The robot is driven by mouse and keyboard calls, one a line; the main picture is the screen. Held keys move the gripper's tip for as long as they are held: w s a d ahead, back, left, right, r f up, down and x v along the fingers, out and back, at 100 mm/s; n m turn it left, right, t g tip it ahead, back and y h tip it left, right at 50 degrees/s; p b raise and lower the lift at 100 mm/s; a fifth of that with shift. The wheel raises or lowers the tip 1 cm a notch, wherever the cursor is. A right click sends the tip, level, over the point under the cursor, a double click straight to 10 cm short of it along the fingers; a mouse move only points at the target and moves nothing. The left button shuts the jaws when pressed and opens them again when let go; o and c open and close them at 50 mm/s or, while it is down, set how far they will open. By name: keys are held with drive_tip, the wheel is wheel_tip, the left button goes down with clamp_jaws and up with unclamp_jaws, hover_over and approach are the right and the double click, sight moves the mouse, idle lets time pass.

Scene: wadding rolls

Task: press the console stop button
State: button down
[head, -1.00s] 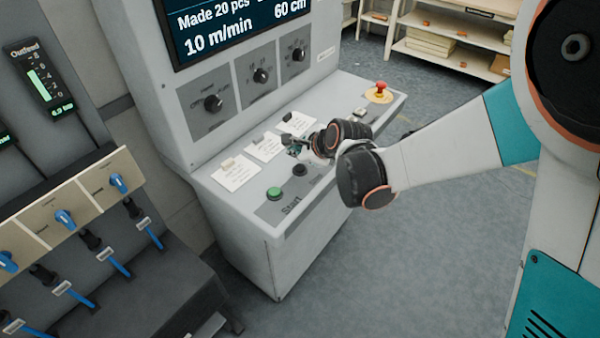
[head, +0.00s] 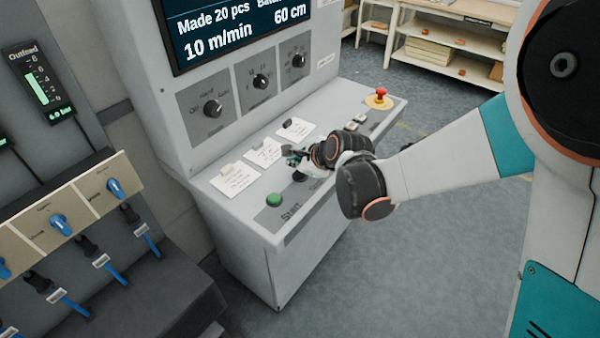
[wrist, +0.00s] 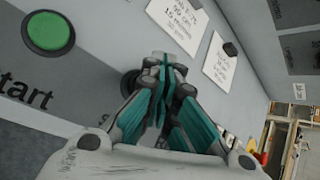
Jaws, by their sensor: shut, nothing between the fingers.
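The console (head: 262,240) has a sloped top with a green button (head: 274,200) beside printed "Start" lettering; the green button also shows in the wrist view (wrist: 48,33). A black button (head: 299,176) sits just right of the green one, its own label hidden. In the wrist view the black button (wrist: 128,82) is partly covered by my fingers. My gripper (head: 293,158) is shut and empty, its tips pointing down at the panel by the black button. In the wrist view the closed fingertips (wrist: 165,62) are beside that button. I cannot tell whether they touch it.
A red mushroom button (head: 382,92) on a yellow base stands at the panel's far right end. Paper notes (head: 236,179) lie along the panel behind the buttons. Knobs (head: 212,109) and a screen (head: 240,30) are above. Shelves (head: 440,50) stand at the back.

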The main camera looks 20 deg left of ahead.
sight(298, 174)
drive_tip(key=shift+f, duration=0.1)
idle(0.6)
drive_tip(key=shift+f+b, duration=0.3)
drive_tip(key=shift+b, duration=0.15)
drive_tip(key=shift+f+b, duration=0.4)
drive_tip(key=shift+f, duration=0.05)
idle(0.5)
idle(0.3)
drive_tip(key=shift+r+p, duration=0.55)
drive_tip(key=shift+r, duration=0.3)
drive_tip(key=shift+r, duration=0.1)
drive_tip(key=shift+r+p, duration=1.75)
drive_tip(key=shift+r, duration=0.7)
drive_tip(key=shift+d, duration=0.1)
